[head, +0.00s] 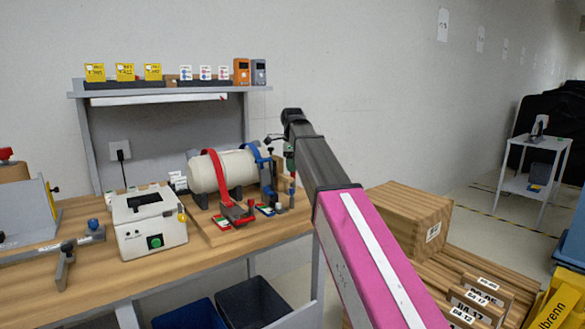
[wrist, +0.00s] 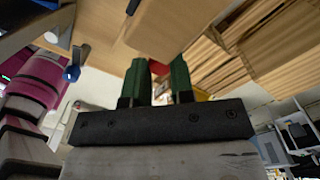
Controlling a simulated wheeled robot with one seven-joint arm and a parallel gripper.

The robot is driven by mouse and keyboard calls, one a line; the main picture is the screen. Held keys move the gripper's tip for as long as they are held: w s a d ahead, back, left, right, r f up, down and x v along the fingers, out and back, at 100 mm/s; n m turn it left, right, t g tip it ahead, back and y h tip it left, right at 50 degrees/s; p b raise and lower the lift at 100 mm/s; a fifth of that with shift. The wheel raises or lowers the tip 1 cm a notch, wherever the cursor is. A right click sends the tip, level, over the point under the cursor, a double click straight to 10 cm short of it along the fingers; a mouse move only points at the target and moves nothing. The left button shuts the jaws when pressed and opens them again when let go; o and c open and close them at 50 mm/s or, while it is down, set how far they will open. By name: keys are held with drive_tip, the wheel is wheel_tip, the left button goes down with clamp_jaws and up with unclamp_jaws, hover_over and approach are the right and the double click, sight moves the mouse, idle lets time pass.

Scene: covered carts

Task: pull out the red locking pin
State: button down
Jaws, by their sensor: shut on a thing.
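My gripper (wrist: 159,78) shows in the wrist view as two green fingers with a small gap between them. A small red piece (wrist: 156,67), which looks like the locking pin, sits between the fingers, and they are shut on it. Most of the pin is hidden, and I cannot tell how deep it sits in anything. In the head view my gripper (head: 289,152) is at the right end of the bench, beside a wooden upright (head: 286,184) and the white cylinder's right end. My arm partly covers this spot, and the pin cannot be made out there.
A white cylinder (head: 235,170) lies under a red strap (head: 211,175) and a blue strap. A white box (head: 150,225) with a green button stands to the left. A shelf (head: 170,92) is behind. Wooden boxes (head: 405,218) stand at the right, below my arm.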

drive_tip(key=shift+r, duration=2.55)
drive_tip(key=shift+s, duration=0.1)
